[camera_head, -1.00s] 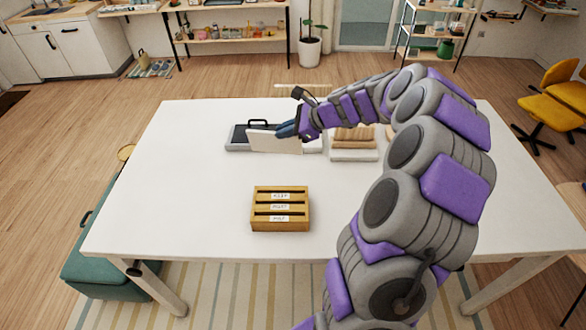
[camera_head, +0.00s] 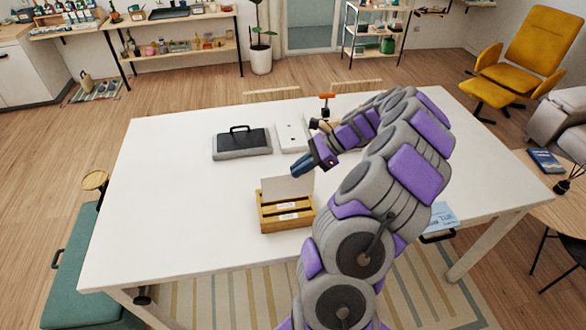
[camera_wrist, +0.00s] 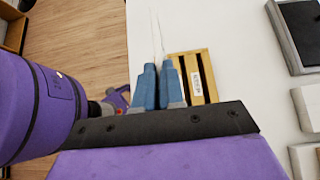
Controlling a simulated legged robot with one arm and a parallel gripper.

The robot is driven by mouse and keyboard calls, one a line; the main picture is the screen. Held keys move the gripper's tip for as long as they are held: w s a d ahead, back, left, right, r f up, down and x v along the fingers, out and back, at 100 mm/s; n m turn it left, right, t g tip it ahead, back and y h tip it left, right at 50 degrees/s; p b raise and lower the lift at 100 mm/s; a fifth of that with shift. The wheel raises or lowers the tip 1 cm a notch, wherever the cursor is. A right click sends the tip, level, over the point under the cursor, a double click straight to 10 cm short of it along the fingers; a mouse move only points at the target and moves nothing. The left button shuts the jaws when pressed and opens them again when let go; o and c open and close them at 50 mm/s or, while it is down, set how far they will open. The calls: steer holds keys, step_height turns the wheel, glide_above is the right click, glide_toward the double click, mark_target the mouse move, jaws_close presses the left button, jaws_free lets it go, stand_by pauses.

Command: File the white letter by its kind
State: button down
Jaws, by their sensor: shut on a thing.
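The white letter (camera_head: 287,189) is held upright in my gripper (camera_head: 300,171). In the head view it stands at the wooden letter rack (camera_head: 287,226) and covers its back part. The rack has slots and small white labels; two labels show, and their words are too small to read. In the wrist view the letter (camera_wrist: 158,38) is edge-on between the blue fingertips (camera_wrist: 164,62), just left of the rack (camera_wrist: 205,62) in the picture. I cannot tell whether its lower edge is inside a slot or above the rack.
A dark case with a handle (camera_head: 241,143) and a white flat block (camera_head: 292,137) lie behind the rack. An orange-topped tool (camera_head: 326,101) stands near the far edge. The table's left side is clear.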

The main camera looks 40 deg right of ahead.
mark_target(297, 181)
steer(key=shift+d+f, duration=0.1)
steer(key=shift+d, duration=0.25)
steer(key=shift+a+r+p, duration=0.4)
steer(key=shift+a+p, duration=0.2)
steer(key=shift+a, duration=0.15)
steer(key=f, duration=0.2)
steer(key=d+f, duration=0.1)
steer(key=f, duration=0.2)
steer(key=shift+d+f+b, duration=0.15)
steer(key=shift+f+b, duration=0.05)
steer(key=shift+b, duration=0.1)
steer(key=shift+w+a+f, duration=0.1)
steer(key=shift+a+f, duration=0.1)
steer(key=shift+a, duration=0.65)
steer(key=shift+d, duration=0.2)
